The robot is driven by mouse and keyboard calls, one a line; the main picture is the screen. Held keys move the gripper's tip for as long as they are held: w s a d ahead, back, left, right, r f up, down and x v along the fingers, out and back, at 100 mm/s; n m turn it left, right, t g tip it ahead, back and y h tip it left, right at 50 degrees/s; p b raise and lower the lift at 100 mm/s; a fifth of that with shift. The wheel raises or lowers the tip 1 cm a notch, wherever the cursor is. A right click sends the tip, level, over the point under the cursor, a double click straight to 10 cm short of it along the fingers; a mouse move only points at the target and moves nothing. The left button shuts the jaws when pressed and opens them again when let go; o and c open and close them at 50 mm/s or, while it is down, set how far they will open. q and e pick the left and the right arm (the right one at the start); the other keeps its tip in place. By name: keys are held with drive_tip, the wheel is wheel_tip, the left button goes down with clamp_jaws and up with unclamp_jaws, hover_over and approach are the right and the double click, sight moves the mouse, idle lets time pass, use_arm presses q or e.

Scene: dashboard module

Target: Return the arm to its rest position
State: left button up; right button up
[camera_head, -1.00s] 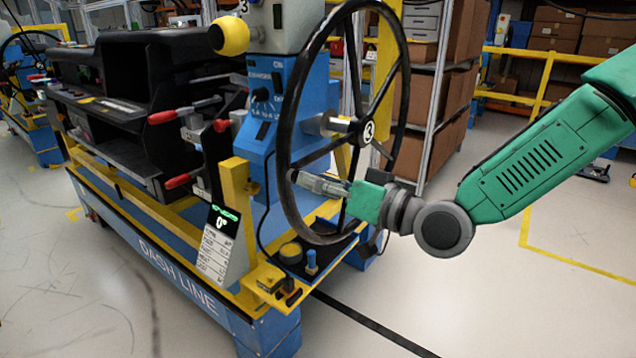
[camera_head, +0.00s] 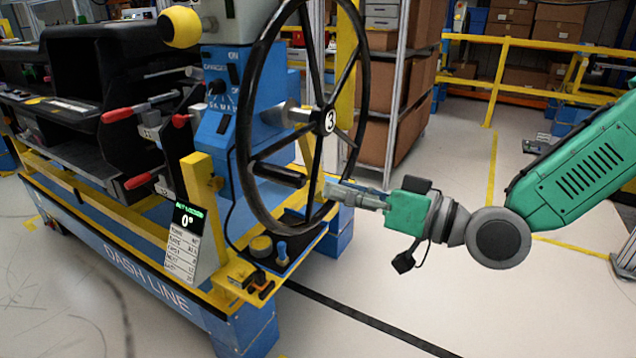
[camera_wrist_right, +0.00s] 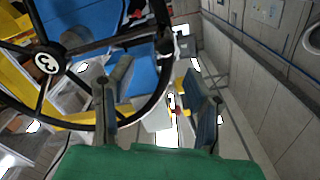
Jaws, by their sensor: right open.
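My right arm (camera_head: 570,180) is green and comes in from the right in the head view. Its gripper (camera_head: 332,190) points left, with its tips just in front of the lower right part of the black handwheel (camera_head: 327,122); I cannot tell whether they touch. The wheel has a hub marked 3 and a black grip (camera_head: 280,174), left of and apart from my gripper. In the right wrist view the two fingers of the gripper (camera_wrist_right: 158,92) stand wide apart with nothing held; the wheel (camera_wrist_right: 45,63) fills the left side. My left gripper is not in view.
The blue and yellow cart (camera_head: 120,240) carries a black dashboard (camera_head: 110,75) with red-handled clamps and a display reading 0°. Shelving with brown boxes (camera_head: 400,100) and yellow rails (camera_head: 500,42) stand behind. Floor around and below my right arm is mostly clear.

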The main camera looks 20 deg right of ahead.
drive_tip(key=shift+s+d, duration=0.2)
drive_tip(key=shift+s, duration=0.1)
drive_tip(key=s+f+m+g+h, duration=0.1)
drive_tip(key=s+f+g+h, duration=0.25)
drive_tip(key=f, duration=0.85)
drive_tip(key=s+f+g+h, duration=0.2)
drive_tip(key=s+f+g, duration=0.2)
drive_tip(key=f, duration=0.8)
drive_tip(key=s+d+f+g+h, duration=0.2)
drive_tip(key=s+d+f+g, duration=0.1)
drive_tip(key=s+f, duration=0.4)
drive_tip(key=s+d+f+g+h, duration=0.3)
drive_tip(key=s+f, duration=0.4)
drive_tip(key=s, duration=0.2)
drive_tip(key=shift+s+f+m+h, duration=0.25)
drive_tip(key=shift+s+m+h, duration=0.05)
drive_tip(key=shift+s+h, duration=0.1)
